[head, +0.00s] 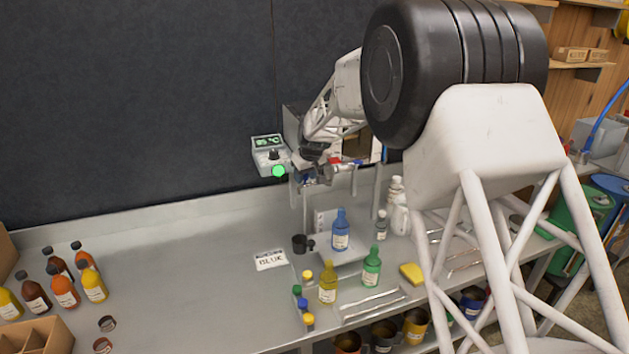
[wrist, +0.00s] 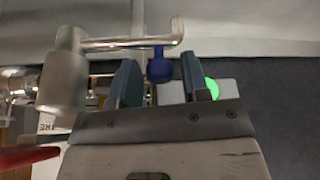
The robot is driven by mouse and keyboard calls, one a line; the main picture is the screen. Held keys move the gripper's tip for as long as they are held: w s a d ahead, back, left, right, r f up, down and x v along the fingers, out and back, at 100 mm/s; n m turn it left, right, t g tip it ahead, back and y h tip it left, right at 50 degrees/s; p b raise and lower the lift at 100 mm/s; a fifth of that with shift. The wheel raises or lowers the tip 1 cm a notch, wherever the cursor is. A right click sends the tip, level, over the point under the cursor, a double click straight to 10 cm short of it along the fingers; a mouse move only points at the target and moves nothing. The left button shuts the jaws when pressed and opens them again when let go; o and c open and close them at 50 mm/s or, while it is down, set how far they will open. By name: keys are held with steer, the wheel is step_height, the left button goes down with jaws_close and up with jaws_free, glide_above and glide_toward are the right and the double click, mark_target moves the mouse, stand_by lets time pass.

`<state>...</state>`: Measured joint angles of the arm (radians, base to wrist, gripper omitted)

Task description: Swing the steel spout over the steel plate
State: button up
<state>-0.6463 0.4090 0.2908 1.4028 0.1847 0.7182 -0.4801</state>
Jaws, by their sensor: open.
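My gripper (wrist: 160,66) is open in the wrist view, its two blue-grey fingers on either side of a small blue knob (wrist: 160,69). Small gaps show between knob and fingers. The steel spout (wrist: 120,43), a thin pipe with a bent end, runs across just beyond the fingertips, with the knob hanging at it. In the head view my gripper (head: 313,158) is at the evaporator, partly hidden by my arm, and the spout is too small to make out clearly. A pale steel plate (head: 360,247) lies on the bench below, with a blue bottle (head: 340,232) standing on it.
A control box (head: 268,160) with a green light is left of my gripper. A red-handled part (head: 345,163) is close on its right. Bottles, a "BLUE" card (head: 270,260) and a yellow sponge (head: 411,273) lie around the plate.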

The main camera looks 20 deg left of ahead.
steer(key=c, duration=0.6)
